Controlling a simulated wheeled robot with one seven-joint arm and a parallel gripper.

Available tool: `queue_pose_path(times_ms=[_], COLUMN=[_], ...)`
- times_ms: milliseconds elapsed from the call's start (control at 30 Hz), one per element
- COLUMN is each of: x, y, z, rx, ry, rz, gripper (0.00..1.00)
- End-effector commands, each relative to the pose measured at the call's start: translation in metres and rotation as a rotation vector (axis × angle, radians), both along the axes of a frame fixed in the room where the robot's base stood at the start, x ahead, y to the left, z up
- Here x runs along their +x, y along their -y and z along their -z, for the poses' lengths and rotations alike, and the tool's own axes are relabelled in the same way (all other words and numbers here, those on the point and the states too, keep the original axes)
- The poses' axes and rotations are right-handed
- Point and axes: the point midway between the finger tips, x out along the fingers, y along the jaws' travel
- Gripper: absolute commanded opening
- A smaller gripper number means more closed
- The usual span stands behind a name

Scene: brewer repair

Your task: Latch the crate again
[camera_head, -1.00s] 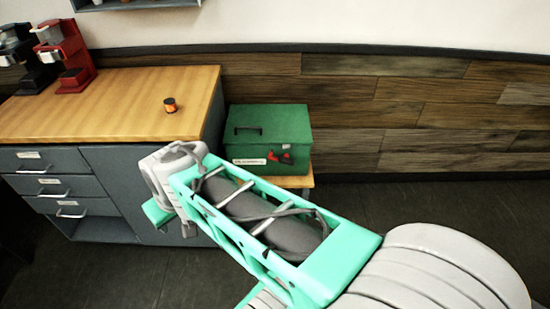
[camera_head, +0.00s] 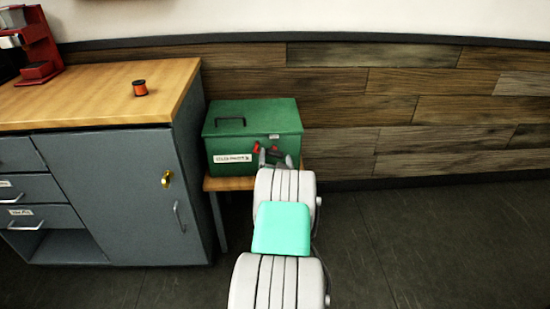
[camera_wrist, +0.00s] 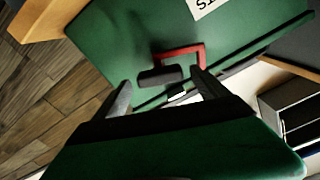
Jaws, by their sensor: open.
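The green crate (camera_head: 228,145) stands on a small wooden stand (camera_head: 212,184), its lid down in the head view. Red latch parts (camera_head: 257,148) show on its front, partly hidden by my arm. In the wrist view, the latch's red bail (camera_wrist: 188,52) lies against the green face of the crate (camera_wrist: 130,45), with a dark grey tab (camera_wrist: 158,76) beside it. My gripper (camera_wrist: 163,80) is open, its two fingers apart on either side of the tab. Contact with the tab cannot be told.
A grey cabinet (camera_head: 135,190) with a wooden top (camera_head: 85,98) stands close on the left. An orange-and-black spool (camera_head: 140,88) and a red machine (camera_head: 38,50) are on it. The plank wall (camera_head: 400,110) is behind the crate. The floor (camera_head: 440,240) on the right is clear.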

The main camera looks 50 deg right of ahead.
Motion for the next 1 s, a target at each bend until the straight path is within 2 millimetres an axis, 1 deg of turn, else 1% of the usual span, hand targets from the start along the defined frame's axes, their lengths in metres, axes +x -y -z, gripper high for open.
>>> queue_pose_path(times_ms=[33,133,400,467,1000], x=[0.006,0.014,0.016,0.016,0.016], y=[0.006,0.014,0.017,0.017,0.017], z=[0.002,0.001,0.000,0.000,0.000], rx=[-0.002,-0.002,0.000,0.000,0.000], ry=[0.000,0.000,-0.001,-0.001,-0.001], rz=[-0.002,-0.002,-0.001,-0.001,-0.001], gripper=[0.84,0.84,0.84,0.80,0.35])
